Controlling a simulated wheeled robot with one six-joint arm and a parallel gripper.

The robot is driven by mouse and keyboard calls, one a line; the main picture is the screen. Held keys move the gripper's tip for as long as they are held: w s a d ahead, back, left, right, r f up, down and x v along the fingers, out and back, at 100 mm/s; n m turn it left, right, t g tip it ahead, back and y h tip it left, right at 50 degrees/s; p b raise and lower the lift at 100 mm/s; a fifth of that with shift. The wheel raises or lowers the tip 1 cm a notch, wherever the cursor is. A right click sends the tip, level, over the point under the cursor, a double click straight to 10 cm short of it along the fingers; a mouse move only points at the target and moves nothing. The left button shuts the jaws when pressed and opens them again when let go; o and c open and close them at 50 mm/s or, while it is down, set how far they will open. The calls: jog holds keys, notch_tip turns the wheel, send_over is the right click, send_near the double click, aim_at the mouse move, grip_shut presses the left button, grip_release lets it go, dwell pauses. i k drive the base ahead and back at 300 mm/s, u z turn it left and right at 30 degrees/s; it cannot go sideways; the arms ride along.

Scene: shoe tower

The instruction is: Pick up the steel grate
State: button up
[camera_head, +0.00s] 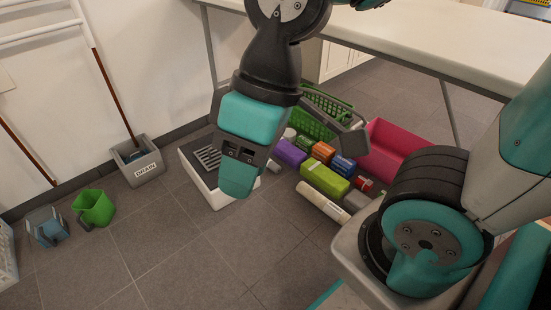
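The steel grate (208,157) is most likely the dark slatted panel over the white tray (213,197) on the floor, left of the picture's middle. Only part of it shows, since my arm's end covers its right side. My gripper (238,178) is in front of the tray's right part in this view, teal and dark grey, pointing down. I cannot tell its height above the tray or whether it touches anything. Its fingers are seen from behind, and their gap does not show. I see nothing held in it.
A grey bin labelled DRAIN (148,169) stands by the wall, with a green bucket (95,208) and a blue item (47,226) left. Right are a green crate (312,122), a pink bin (398,140) and several coloured boxes. A white table (420,35) overhangs them. Front floor is clear.

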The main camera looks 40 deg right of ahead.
aim_at(215, 151)
jog(key=z, duration=0.25)
jog(key=k, duration=0.2)
jog(key=u, duration=0.75)
jog(key=i, duration=1.4)
jog(key=z, duration=0.8)
jog(key=i, duration=0.5)
jog(key=z, duration=0.55)
